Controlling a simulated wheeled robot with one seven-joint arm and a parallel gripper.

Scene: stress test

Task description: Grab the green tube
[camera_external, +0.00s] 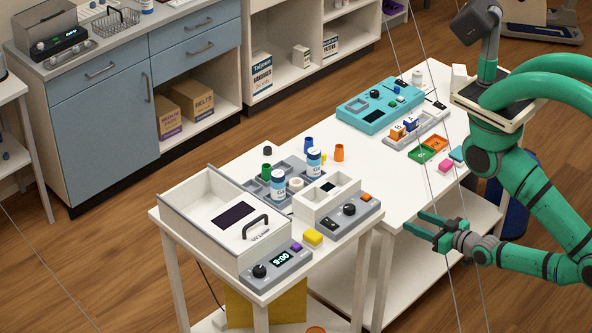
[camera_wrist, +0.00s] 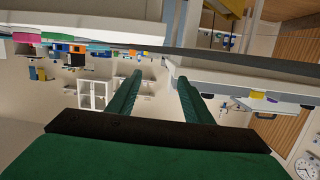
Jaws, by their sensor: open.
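The small green tube (camera_external: 266,172) stands upright in the grey rack (camera_external: 254,185) on the white table, left of a white-and-blue bottle. Its lower part is hidden in the rack. My gripper (camera_external: 415,221) is at the table's right front side, well to the right of the tube and apart from it. Its two green fingers are spread with nothing between them; they also show in the wrist view (camera_wrist: 160,85). I cannot pick out the green tube in the wrist view.
Two bottles (camera_external: 278,186) (camera_external: 314,161), a blue tube (camera_external: 308,144) and an orange tube (camera_external: 339,152) stand around the rack. A white-lidded device (camera_external: 200,215) is at the left front, and a white box (camera_external: 315,206) is right of it. The tabletop (camera_external: 375,185) between box and gripper is clear.

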